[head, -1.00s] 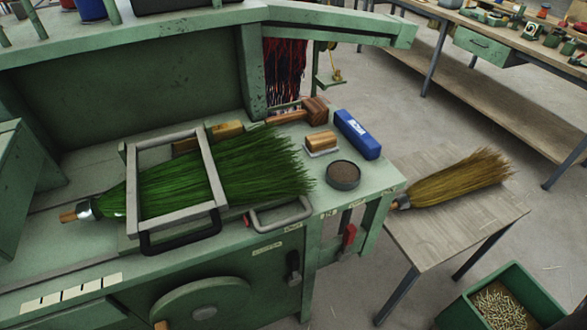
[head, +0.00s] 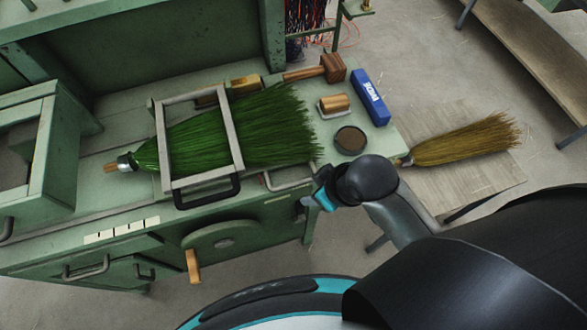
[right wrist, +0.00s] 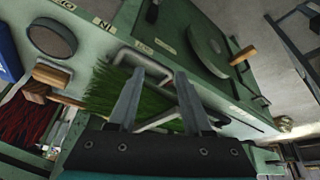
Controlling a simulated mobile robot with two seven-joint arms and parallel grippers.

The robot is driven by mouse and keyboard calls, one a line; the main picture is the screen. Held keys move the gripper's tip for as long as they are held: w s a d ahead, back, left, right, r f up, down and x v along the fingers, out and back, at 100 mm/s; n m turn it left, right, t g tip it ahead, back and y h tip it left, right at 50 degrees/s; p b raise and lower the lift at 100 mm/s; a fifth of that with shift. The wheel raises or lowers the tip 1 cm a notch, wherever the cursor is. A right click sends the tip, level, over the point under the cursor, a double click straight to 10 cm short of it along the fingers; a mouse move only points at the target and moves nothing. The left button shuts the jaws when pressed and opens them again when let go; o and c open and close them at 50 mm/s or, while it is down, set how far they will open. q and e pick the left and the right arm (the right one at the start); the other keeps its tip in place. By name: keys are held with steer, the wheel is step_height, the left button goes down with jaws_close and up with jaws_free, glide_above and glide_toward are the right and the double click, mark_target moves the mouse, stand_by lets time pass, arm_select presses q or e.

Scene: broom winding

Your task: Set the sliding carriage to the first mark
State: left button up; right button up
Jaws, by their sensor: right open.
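The sliding carriage, a grey rectangular frame (head: 236,140) with a black handle (head: 208,193), straddles the green broom (head: 275,120) lying on the green bench. A white strip with black marks (head: 122,229) is on the bench front, left of and below the carriage in the head view. My right gripper (head: 318,197) is in front of the bench edge, right of the carriage handle and apart from it. The right wrist view shows its two fingers (right wrist: 160,73) spread and empty, with green bristles (right wrist: 105,85) beyond them. My left gripper is not in view.
A grey loop handle (head: 287,180) sticks out at the bench edge near my right gripper. A crank with a wooden grip (head: 194,266) is below. A dark dish (head: 350,140), blue box (head: 370,98) and mallet (head: 333,68) lie right of the broom.

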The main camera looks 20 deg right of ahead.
step_height(320, 180, up, 5)
steer(key=w+a+n+y, duration=0.2)
steer(key=a+n, duration=0.1)
steer(key=n, duration=0.3)
steer(key=n+g, duration=0.2)
steer(key=n, duration=0.4)
glide_toward(290, 184)
steer(key=x, duration=0.8)
steer(key=shift+c, duration=0.4)
jaws_close()
stand_by(0.4)
